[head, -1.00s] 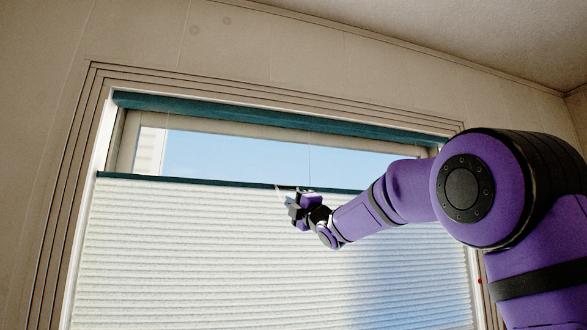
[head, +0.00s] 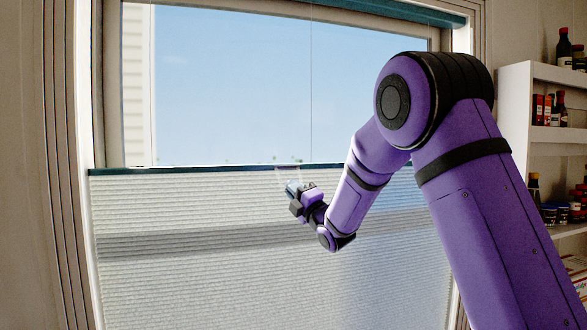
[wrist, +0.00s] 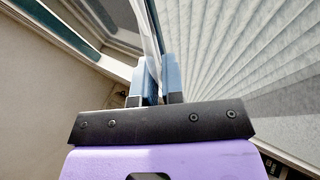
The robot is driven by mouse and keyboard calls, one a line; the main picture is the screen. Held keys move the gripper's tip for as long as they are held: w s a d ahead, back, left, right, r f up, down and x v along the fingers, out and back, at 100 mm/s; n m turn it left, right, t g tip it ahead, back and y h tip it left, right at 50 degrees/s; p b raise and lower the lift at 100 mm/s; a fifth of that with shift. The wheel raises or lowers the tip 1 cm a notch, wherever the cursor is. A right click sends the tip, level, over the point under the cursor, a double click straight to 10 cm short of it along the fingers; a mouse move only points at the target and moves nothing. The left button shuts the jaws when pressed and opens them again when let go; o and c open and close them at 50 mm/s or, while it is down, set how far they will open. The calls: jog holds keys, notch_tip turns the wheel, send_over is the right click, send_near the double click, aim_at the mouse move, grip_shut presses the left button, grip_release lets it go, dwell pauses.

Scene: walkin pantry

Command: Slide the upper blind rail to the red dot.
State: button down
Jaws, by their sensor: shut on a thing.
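The upper blind rail (head: 215,168) is a thin dark teal bar across the window, on top of the white pleated blind (head: 180,280). A small pale, see-through tab (head: 287,172) hangs at the rail's middle. My gripper (head: 292,188) is at this tab, just below the rail, shut on it. In the wrist view, the blue fingers of my gripper (wrist: 157,72) close on a thin pale piece (wrist: 149,40), with the pleats (wrist: 240,45) to the right. I cannot see the red dot now; my arm covers part of the right window frame.
The teal head rail (head: 400,10) runs along the window top. Clear glass (head: 230,80) fills the space above the blind, with a thin cord (head: 311,80) down it. White shelves (head: 548,133) with bottles and jars stand at the right.

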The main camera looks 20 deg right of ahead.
jog(key=shift+a+f, duration=0.15)
jog(key=shift+f, duration=0.7)
jog(key=c, duration=1.3)
grip_release()
jog(key=shift+o, duration=0.2)
jog(key=v, duration=1)
jog(key=shift+s+d+f, duration=0.2)
jog(key=shift+s, duration=0.05)
